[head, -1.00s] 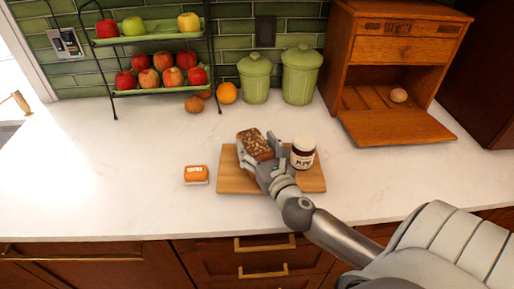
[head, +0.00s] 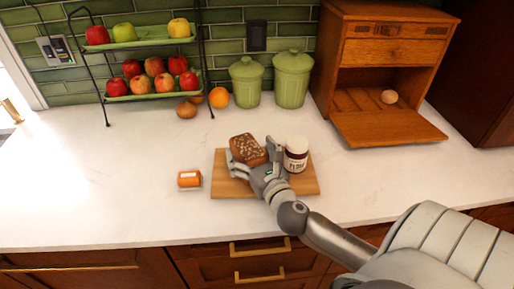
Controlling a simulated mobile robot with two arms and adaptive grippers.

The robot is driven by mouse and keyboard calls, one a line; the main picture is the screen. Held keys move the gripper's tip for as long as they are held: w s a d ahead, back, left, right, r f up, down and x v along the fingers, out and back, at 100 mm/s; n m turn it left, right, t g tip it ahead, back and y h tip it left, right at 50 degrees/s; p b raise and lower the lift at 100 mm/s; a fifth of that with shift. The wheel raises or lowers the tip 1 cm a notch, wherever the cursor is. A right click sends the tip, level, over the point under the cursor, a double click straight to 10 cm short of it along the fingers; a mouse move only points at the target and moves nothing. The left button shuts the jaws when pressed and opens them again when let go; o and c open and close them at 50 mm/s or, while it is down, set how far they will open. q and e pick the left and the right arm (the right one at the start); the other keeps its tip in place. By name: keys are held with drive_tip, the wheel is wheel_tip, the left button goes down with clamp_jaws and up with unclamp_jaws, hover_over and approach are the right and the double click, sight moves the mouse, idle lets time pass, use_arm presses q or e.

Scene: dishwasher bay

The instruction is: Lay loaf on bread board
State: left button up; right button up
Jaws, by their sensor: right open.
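The brown loaf (head: 247,149) rests on the wooden bread board (head: 232,188), towards its back left. It looks tilted, and its near lower side is partly hidden by my gripper. My right gripper (head: 252,166) is over the board at the loaf's near side, its fingers spread around the near end. Whether the fingers touch the loaf is hard to tell. A white jar with a dark band (head: 296,155) stands on the board to the right of the gripper. My left gripper is not in view.
A small orange package (head: 189,180) lies left of the board. Green canisters (head: 292,78), an orange (head: 218,97) and a fruit rack (head: 150,97) stand behind. An open wooden bread box (head: 390,130) is at the right.

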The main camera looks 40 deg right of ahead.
drive_tip(key=b+v, duration=0.3)
drive_tip(key=v, duration=0.9)
idle(0.4)
